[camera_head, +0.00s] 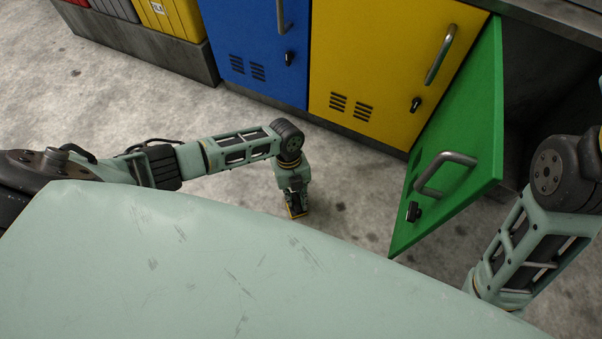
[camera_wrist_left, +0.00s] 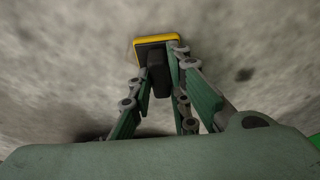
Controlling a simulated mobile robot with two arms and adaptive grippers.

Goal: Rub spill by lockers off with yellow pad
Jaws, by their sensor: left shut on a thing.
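The yellow pad (camera_wrist_left: 150,40) has a black handle (camera_wrist_left: 158,76) and shows in the left wrist view against the grey floor. My left gripper (camera_wrist_left: 160,72) is shut on the handle. In the head view my left gripper (camera_head: 296,203) points down at the floor in front of the lockers, with a thin yellow edge of the pad at its tip. I cannot tell whether the pad touches the floor. No clear spill stands out; small dark spots mark the floor, and the patch under the pad is hidden. My right gripper is out of view.
Blue (camera_head: 256,52) and yellow (camera_head: 375,60) locker doors are shut. A green locker door (camera_head: 455,150) stands open into the floor space, right of my left gripper. Red and yellow bins stand in a dark trough (camera_head: 135,42) at top left. Floor (camera_head: 130,105) left of the lockers is clear.

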